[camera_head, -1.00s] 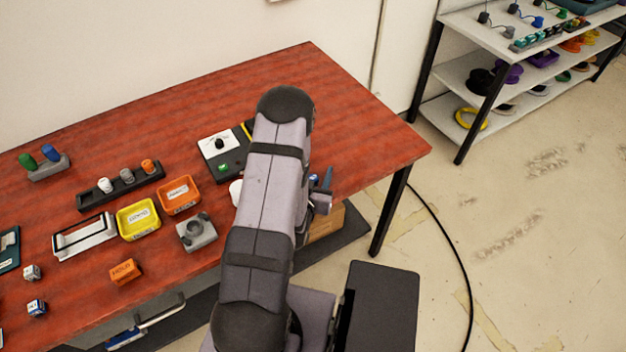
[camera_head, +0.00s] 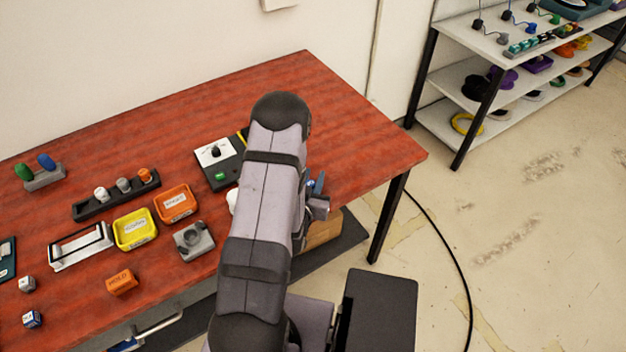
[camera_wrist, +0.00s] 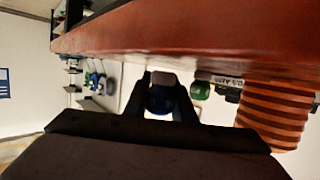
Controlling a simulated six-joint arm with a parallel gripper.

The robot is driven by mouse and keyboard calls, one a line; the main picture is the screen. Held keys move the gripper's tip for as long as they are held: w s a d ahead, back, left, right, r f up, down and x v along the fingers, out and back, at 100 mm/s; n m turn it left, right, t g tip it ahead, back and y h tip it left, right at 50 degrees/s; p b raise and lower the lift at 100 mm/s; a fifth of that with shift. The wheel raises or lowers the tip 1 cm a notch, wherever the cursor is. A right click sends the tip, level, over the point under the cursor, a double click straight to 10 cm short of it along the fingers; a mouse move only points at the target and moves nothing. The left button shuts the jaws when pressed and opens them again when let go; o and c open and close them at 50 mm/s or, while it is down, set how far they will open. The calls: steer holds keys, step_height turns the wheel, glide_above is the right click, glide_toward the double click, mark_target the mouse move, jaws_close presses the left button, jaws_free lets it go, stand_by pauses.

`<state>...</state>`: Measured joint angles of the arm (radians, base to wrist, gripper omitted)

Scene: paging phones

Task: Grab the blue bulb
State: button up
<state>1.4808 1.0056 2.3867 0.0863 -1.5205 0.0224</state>
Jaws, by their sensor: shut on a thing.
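In the wrist view, my gripper (camera_wrist: 161,90) is shut on a dark blue bulb (camera_wrist: 160,100) with a pale cap, held between the two dark fingers. In the head view my own arm covers most of the gripper. Only a small blue patch (camera_head: 318,184) shows to the right of the arm, near the table's right front edge. I cannot tell whether it is the bulb. Another blue rounded piece (camera_head: 46,160) stands beside a green one (camera_head: 24,172) in a grey holder at the table's far left.
The red table (camera_head: 340,120) is clear at its back right. A control box (camera_head: 214,154), an orange tray (camera_head: 176,203), a yellow tray (camera_head: 135,229) and a dark rack (camera_head: 117,195) stand left of my arm. An orange ribbed cylinder (camera_wrist: 274,115) is right in the wrist view.

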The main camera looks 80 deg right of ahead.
step_height(320, 180, up, 9)
steer(key=shift+b, duration=0.3)
steer(key=shift+r, duration=0.1)
